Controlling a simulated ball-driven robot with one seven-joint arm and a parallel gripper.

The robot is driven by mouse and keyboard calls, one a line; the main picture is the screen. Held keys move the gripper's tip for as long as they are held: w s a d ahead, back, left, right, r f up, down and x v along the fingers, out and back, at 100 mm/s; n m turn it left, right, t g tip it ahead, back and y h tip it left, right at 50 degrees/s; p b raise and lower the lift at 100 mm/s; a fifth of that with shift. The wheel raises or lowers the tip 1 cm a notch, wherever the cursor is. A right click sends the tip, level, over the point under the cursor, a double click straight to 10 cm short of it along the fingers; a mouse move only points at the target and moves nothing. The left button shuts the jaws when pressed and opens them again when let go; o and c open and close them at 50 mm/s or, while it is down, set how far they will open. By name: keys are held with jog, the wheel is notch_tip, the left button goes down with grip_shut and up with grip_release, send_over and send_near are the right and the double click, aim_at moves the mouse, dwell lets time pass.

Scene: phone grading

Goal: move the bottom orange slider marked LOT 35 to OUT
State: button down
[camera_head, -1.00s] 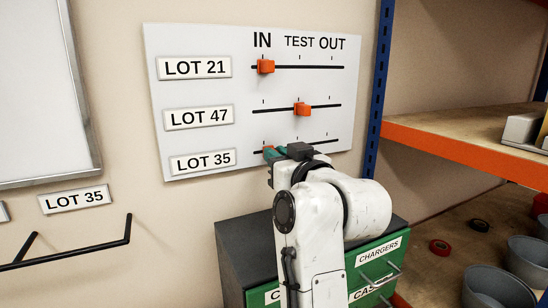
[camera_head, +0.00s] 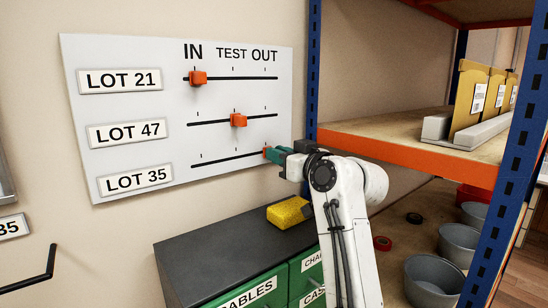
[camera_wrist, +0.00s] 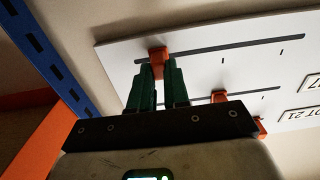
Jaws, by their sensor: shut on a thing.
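The bottom orange slider (camera_head: 266,153) is on the LOT 35 row, at the right end of its black slot (camera_head: 225,159), under the OUT heading (camera_head: 264,56). The LOT 35 label (camera_head: 135,179) is at the row's left. My gripper (camera_head: 274,154) comes from the right, its green fingers shut on this slider. In the wrist view, the slider (camera_wrist: 157,58) sits between the two fingertips (camera_wrist: 157,72), near the slot's left end there. The fingers hide part of it.
The LOT 47 slider (camera_head: 238,120) stands at TEST and the LOT 21 slider (camera_head: 198,78) at IN. A blue shelf post (camera_head: 313,75) is close right of the panel (camera_head: 150,60). A yellow sponge-like block (camera_head: 289,212) lies on the dark cabinet (camera_head: 190,255) below.

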jog(key=shift+d, duration=0.15)
jog(key=c, duration=1.1)
grip_release()
jog(key=shift+w, duration=0.15)
jog(key=b+v, duration=0.2)
jog(key=v, duration=0.9)
jog(key=shift+w+b, duration=0.1)
jog(key=shift+b, duration=0.25)
